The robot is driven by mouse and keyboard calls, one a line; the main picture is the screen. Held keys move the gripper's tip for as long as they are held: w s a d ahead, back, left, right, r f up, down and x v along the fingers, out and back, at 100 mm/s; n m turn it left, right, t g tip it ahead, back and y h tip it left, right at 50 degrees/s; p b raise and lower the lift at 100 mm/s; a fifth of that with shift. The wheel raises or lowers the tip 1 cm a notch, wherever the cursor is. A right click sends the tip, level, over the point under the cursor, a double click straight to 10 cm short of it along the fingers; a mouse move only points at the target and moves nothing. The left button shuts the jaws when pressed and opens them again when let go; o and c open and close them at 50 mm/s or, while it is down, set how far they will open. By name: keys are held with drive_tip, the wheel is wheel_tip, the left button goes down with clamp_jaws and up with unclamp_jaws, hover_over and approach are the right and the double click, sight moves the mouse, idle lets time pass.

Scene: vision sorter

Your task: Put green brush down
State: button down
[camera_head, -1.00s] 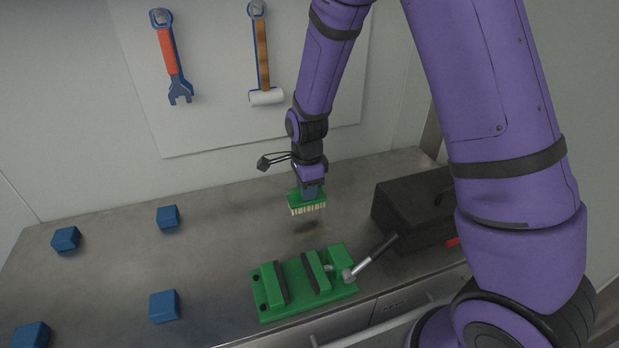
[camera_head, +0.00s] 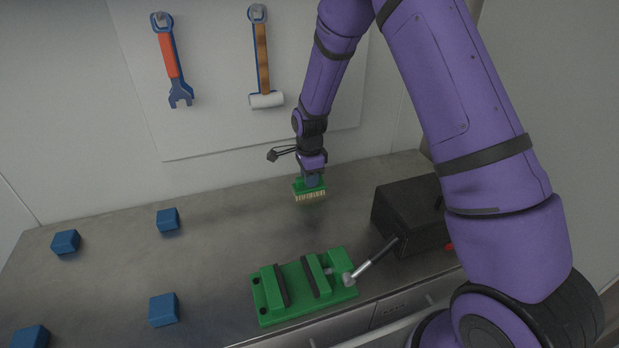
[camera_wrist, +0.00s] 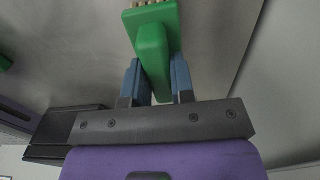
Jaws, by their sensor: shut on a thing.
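The green brush (camera_head: 309,188) is upright with its pale bristles facing down, at the back of the metal bench (camera_head: 225,235). My gripper (camera_head: 312,177) is above it, shut on its handle. In the wrist view the green brush (camera_wrist: 152,50) sits between the two blue fingers of my gripper (camera_wrist: 155,85). The bristles are at or very near the bench top; I cannot tell whether they touch it.
A green vise (camera_head: 305,283) stands at the bench's front edge, with a black box (camera_head: 408,215) to its right. Several blue blocks (camera_head: 168,219) lie on the left. A wrench (camera_head: 172,65) and a mallet (camera_head: 262,60) hang on the wall board. The bench's middle is clear.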

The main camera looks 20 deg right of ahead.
drive_tip(key=c, duration=1)
unclamp_jaws()
drive_tip(key=shift+o, duration=0.2)
drive_tip(key=shift+f, duration=0.1)
drive_tip(key=shift+f, duration=0.2)
wheel_tip(320, 180, up, 11)
drive_tip(key=shift+s, duration=0.35)
drive_tip(key=s+d+r+n+t, duration=0.15)
drive_tip(key=s+r+n, duration=0.25)
drive_tip(key=s+r, duration=0.45)
drive_tip(key=s+d+r+n+t, duration=0.1)
drive_tip(key=s+d+r+n, duration=0.4)
drive_tip(key=r, duration=0.6)
drive_tip(key=s+r+n+t, duration=0.1)
drive_tip(key=s+n, duration=0.3)
drive_tip(key=s, duration=0.6)
drive_tip(key=s+r+n+t, duration=0.1)
drive_tip(key=s+r+n, duration=0.3)
drive_tip(key=s, duration=0.7)
drive_tip(key=shift+d+r+n+t, duration=0.2)
drive_tip(key=shift+n+t, duration=0.15)
drive_tip(key=shift+n, duration=0.15)
